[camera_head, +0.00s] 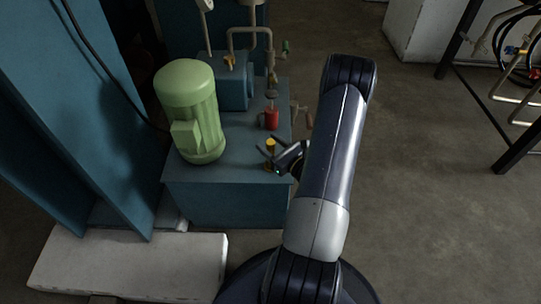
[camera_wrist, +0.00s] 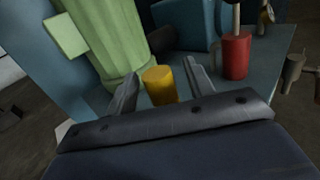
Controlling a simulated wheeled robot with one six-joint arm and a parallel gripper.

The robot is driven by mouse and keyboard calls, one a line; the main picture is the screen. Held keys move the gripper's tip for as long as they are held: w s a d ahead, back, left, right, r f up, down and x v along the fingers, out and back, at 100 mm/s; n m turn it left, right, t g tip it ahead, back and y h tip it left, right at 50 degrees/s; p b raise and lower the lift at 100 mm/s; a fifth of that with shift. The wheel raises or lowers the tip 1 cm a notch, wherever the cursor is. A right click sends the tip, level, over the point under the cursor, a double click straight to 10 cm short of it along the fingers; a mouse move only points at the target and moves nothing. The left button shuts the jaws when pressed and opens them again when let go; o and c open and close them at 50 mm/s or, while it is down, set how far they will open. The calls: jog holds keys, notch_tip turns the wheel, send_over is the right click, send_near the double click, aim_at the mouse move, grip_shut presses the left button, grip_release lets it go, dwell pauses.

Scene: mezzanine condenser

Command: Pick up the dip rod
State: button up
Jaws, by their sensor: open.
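A short yellow cylinder (camera_head: 270,145), apparently the head of the dip rod, stands upright on the blue tank top (camera_head: 233,124), between the green motor and the red piece. It also shows in the wrist view (camera_wrist: 159,86), between my fingers as seen from there. Any rod below it is hidden. My gripper (camera_head: 265,159) is open and empty, low over the tank's front right part, close to the yellow cylinder. In the wrist view my gripper (camera_wrist: 160,70) has one finger on each side of it, with gaps. I cannot tell how far the fingertips reach around it.
A green motor (camera_head: 187,105) stands left of the yellow cylinder. A red cylinder (camera_head: 271,118) with a stem stands just behind it. Beige pipes (camera_head: 243,33) and a blue block (camera_head: 227,82) are farther back.

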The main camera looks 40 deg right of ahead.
grip_shut()
dwell(0.4)
notch_tip(320, 180, up, 21)
jog(key=p, duration=0.7)
dwell(0.7)
jog(key=shift+s+f, duration=0.1)
dwell(0.6)
